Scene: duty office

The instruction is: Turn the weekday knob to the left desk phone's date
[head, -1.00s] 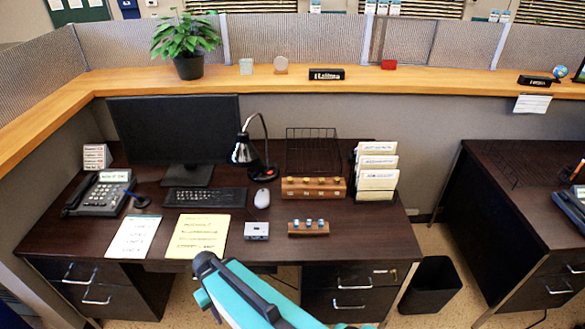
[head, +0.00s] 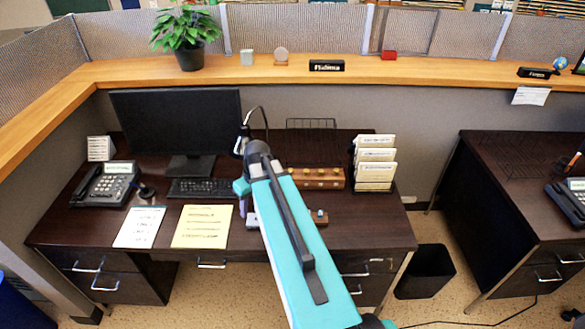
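The left desk phone (head: 105,185) is dark grey with a lit greenish display (head: 117,168); its text is too small to read. A wooden block with several yellowish knobs (head: 318,178) stands at the back middle of the left desk. I cannot tell which of these carries the weekday knob. My teal and white arm reaches up over the desk's front; my gripper's fingers are not visible, hidden behind it.
A monitor (head: 177,125), keyboard (head: 200,188), white sheet (head: 139,227), yellow sheet (head: 202,227) and file rack (head: 375,163) occupy the left desk (head: 385,226). A black lamp stands behind my arm. A waste bin (head: 425,272) is on the floor between the desks.

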